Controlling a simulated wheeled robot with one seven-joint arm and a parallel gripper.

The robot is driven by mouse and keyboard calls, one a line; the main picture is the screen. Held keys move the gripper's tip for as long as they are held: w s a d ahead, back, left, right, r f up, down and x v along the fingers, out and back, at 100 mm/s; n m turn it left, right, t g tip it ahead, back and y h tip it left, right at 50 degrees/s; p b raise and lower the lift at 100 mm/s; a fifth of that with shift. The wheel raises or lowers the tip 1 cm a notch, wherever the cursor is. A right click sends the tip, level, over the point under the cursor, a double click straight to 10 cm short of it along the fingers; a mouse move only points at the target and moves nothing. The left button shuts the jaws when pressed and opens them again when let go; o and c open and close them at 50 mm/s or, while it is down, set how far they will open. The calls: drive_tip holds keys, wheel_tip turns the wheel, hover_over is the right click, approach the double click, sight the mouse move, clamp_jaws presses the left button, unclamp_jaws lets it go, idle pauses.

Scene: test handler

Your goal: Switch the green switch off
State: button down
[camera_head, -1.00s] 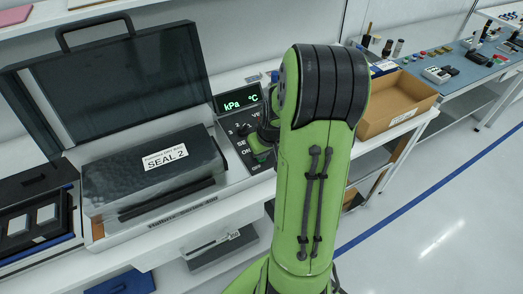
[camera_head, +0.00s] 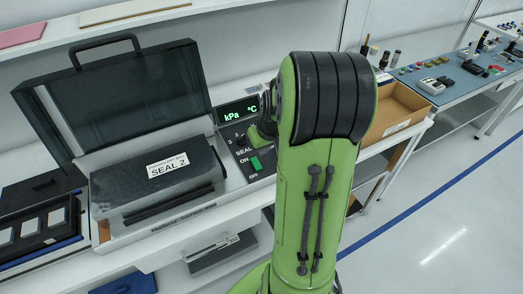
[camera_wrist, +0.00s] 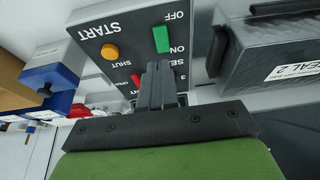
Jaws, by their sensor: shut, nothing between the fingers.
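The green switch (camera_head: 256,163) is on the dark control panel of the handler, beside the "ON" label. In the wrist view, the green switch (camera_wrist: 161,39) lies between "OFF" above it and "ON" below it. My gripper (camera_wrist: 159,68) is shut and empty, its dark fingers over the panel near the "ON" end of the switch. A small gap shows between fingertips and switch in that picture; I cannot tell their height above the panel. In the head view, my green arm hides the fingers and the panel's right part.
An orange button (camera_wrist: 109,51) and a partly hidden red control (camera_wrist: 136,79) are near my fingers. The "SEAL 2" box (camera_head: 154,180) stands left of the panel, with an open dark lid (camera_head: 123,98) behind. A cardboard tray (camera_head: 397,112) is to the right.

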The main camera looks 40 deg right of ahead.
drive_tip(key=v, duration=0.5)
drive_tip(key=shift+s+a+r+p, duration=0.1)
drive_tip(key=shift+s+a+p, duration=0.25)
drive_tip(key=shift+s, duration=0.1)
drive_tip(key=s+a+r+n, duration=0.1)
drive_tip(key=s+a+r, duration=0.1)
drive_tip(key=s+a, duration=0.2)
drive_tip(key=s+a+r+n+t, duration=0.1)
drive_tip(key=s+a+r, duration=0.2)
drive_tip(key=a, duration=0.7)
drive_tip(key=s+a+r+n+y, duration=0.1)
drive_tip(key=s+a+r, duration=0.2)
drive_tip(key=a, duration=0.4)
drive_tip(key=shift+s+t, duration=0.4)
drive_tip(key=shift+s, duration=0.45)
